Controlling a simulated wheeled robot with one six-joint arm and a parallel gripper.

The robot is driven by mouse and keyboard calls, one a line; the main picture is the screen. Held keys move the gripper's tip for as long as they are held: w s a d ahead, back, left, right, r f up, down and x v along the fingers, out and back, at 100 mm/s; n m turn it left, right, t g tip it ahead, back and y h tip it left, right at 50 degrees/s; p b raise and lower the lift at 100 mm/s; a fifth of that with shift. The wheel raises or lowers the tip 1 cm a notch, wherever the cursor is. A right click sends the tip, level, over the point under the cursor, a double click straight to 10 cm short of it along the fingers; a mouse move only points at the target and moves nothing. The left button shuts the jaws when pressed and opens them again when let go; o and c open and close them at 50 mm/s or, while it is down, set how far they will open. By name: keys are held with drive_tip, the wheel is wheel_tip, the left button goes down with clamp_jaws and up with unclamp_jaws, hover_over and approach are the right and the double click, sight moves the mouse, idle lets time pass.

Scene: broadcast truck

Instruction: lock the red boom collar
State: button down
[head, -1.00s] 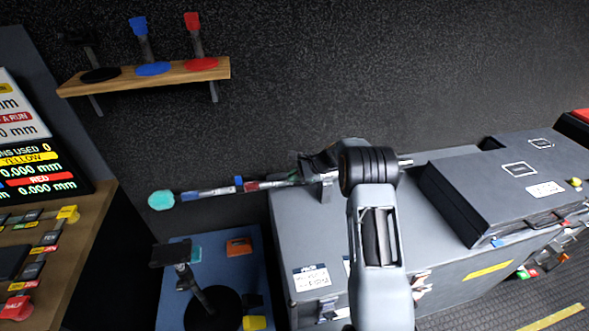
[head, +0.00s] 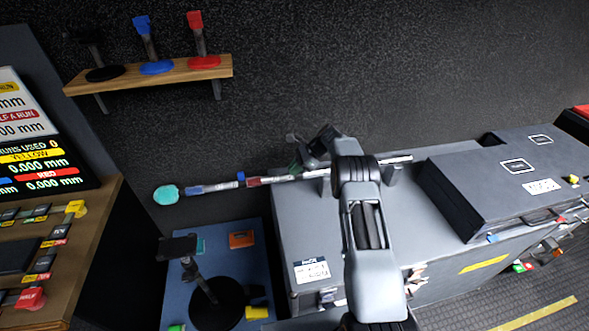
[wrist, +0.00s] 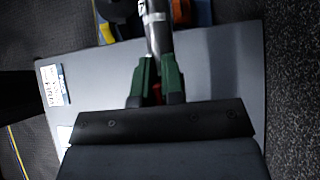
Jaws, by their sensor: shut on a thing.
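The boom (head: 312,174) runs roughly level across the head view, from a teal tip (head: 166,195) at left to a bare metal end at right. A blue collar (head: 241,178) stands on it, with a red-labelled section (head: 262,181) just to its right. My gripper (head: 296,167) is at the boom right of this section; my wrist hides part of the boom. In the wrist view, the green fingers (wrist: 158,85) are closed on both sides of a small red part, the red boom collar (wrist: 157,93). Its lock state cannot be told.
The boom lies over a grey case (head: 300,235) with a dark box (head: 500,190) at right. A stand (head: 215,300) on a blue mat (head: 180,290) is below the boom. A shelf (head: 150,79) with several small stands hangs on the wall. A console (head: 75,245) is at left.

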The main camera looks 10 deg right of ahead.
drive_tip(key=c, duration=1.2)
unclamp_jaws()
drive_tip(key=shift+c, duration=0.2)
drive_tip(key=b+v, duration=0.1)
drive_tip(key=v, duration=1.2)
drive_tip(key=shift+d+r+b, duration=0.25)
drive_tip(key=shift+r+b, duration=0.05)
